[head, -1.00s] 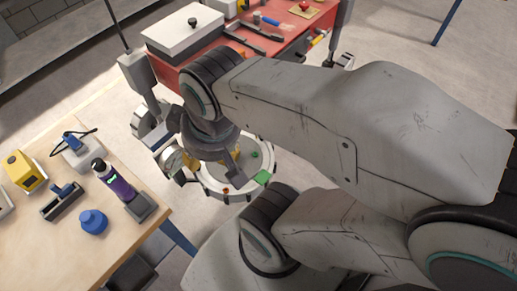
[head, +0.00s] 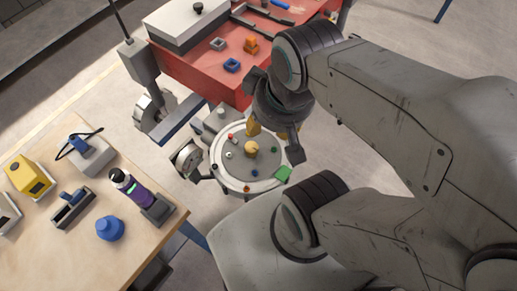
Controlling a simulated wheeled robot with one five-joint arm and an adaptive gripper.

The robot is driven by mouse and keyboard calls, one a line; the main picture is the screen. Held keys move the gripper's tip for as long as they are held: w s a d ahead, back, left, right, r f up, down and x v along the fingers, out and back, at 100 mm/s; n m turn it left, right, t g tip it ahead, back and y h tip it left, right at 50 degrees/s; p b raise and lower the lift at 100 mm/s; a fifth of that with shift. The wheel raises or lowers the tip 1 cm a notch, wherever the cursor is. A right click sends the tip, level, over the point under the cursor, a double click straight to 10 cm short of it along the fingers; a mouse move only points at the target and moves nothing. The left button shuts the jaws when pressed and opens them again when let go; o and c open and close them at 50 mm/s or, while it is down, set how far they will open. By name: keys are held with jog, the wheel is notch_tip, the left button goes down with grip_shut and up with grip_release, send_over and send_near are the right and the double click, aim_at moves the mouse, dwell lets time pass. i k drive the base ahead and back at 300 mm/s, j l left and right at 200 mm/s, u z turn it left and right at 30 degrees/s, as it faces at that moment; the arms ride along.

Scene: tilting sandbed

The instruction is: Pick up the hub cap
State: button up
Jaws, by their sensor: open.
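A small tan round piece (head: 251,148), which looks like the hub cap, sits at the middle of the round grey sandbed (head: 226,172). My gripper (head: 276,141) is open and empty, above the back right part of the sandbed and to the right of the tan piece. One yellowish finger shows close behind the tan piece; a dark finger hangs further right. I cannot tell the gripper's exact height. My gripper hides part of the sandbed's right rim.
A red bench (head: 185,72) with blocks and a white box (head: 190,25) stands behind. A wooden table (head: 75,245) with tools is at left.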

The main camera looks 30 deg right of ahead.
aim_at(110, 228)
jog(key=u, duration=1.9)
jog(key=i+j+u, duration=0.15)
jog(key=u, duration=0.3)
jog(key=i+j+u, duration=0.2)
jog(key=u, duration=0.3)
jog(key=i+j+u, duration=0.2)
jog(key=u, duration=0.25)
jog(key=i+u, duration=0.2)
jog(key=u, duration=0.25)
